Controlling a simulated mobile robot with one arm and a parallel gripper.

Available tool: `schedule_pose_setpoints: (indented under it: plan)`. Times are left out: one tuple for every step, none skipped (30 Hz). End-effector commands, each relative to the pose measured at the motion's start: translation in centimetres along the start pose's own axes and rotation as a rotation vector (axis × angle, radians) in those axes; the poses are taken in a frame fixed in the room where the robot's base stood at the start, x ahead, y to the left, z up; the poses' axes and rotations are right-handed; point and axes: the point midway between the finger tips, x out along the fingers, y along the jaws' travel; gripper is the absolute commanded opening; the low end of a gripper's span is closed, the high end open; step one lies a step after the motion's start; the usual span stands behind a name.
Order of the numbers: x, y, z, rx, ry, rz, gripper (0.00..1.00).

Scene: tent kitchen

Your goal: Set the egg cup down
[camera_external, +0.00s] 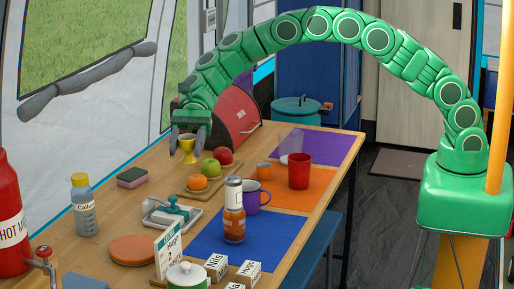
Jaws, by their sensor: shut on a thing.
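A yellow egg cup (187,151) is upright at the far left part of the wooden table. My gripper (190,130) comes down over it from above and is shut on its upper part. The fingers hide part of the cup's rim. The cup's foot is close to the tabletop (150,172); I cannot tell whether it touches.
A board with an orange (197,182), a green apple (210,167) and a red apple (223,155) is just right of the cup. A red bread bin (236,118) stands behind. A sponge (132,177) and a bottle (83,207) are front left. Bare wood lies left of the cup.

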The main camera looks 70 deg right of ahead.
Motion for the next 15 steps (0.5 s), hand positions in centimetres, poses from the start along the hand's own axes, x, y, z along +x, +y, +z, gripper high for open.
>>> schedule_pose_setpoints:
  plan:
    - [-0.4, 0.3, -0.2, 0.003, -0.001, -0.001, 0.22]
    - [-0.6, 0.6, -0.3, 0.003, -0.001, -0.001, 0.22]
    - [-0.9, 0.8, -0.5, 0.003, -0.001, -0.002, 0.22]
    - [-1.2, 1.0, -0.6, 0.003, -0.001, -0.003, 0.22]
    - [-1.4, 1.2, -0.8, 0.003, -0.001, -0.004, 0.22]
    - [-1.8, 1.6, -1.0, 0.002, -0.001, -0.005, 0.22]
    - [-2.1, 1.9, -1.2, 0.003, -0.001, -0.005, 0.22]
    - [-2.4, 2.2, -1.4, 0.005, -0.001, -0.005, 0.22]
    - [-2.8, 2.8, -1.8, 0.005, -0.001, -0.004, 0.22]
    - [-3.1, 3.3, -2.0, 0.007, -0.001, -0.003, 0.22]
    - [-3.5, 3.7, -2.1, 0.005, -0.001, -0.004, 0.22]
    - [-4.1, 4.4, -2.3, 0.004, -0.001, -0.005, 0.22]
    - [-4.5, 5.0, -2.5, 0.003, -0.002, -0.005, 0.22]
    - [-4.9, 5.6, -2.8, 0.004, -0.002, -0.004, 0.22]
    - [-5.3, 6.4, -3.1, 0.003, -0.001, -0.001, 0.22]
